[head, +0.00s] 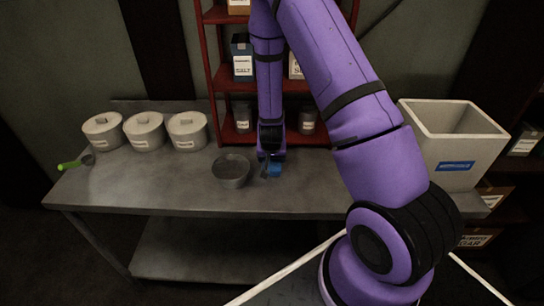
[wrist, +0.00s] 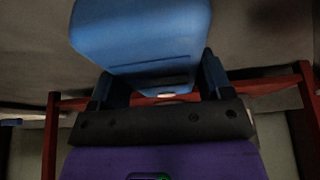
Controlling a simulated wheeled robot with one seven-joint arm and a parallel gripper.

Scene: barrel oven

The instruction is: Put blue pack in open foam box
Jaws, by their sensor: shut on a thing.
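The blue pack (wrist: 140,38) fills the upper middle of the wrist view, between the two fingers of my gripper (wrist: 158,88). My gripper is shut on it. In the head view a small part of the blue pack (head: 275,170) shows below my gripper (head: 268,163), over the middle of the grey table; I cannot tell whether it touches the tabletop. The open foam box (head: 455,150) is a large pale box with a blue label at the table's right end. Its top is open, and it stands well to the right of my gripper. Its floor is hidden.
A grey bowl (head: 231,171) stands close left of my gripper. Several lidded white canisters (head: 144,132) and a green-handled tool (head: 74,164) are at the left. A red shelf (head: 215,75) with packs and jars rises behind the table (head: 175,190).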

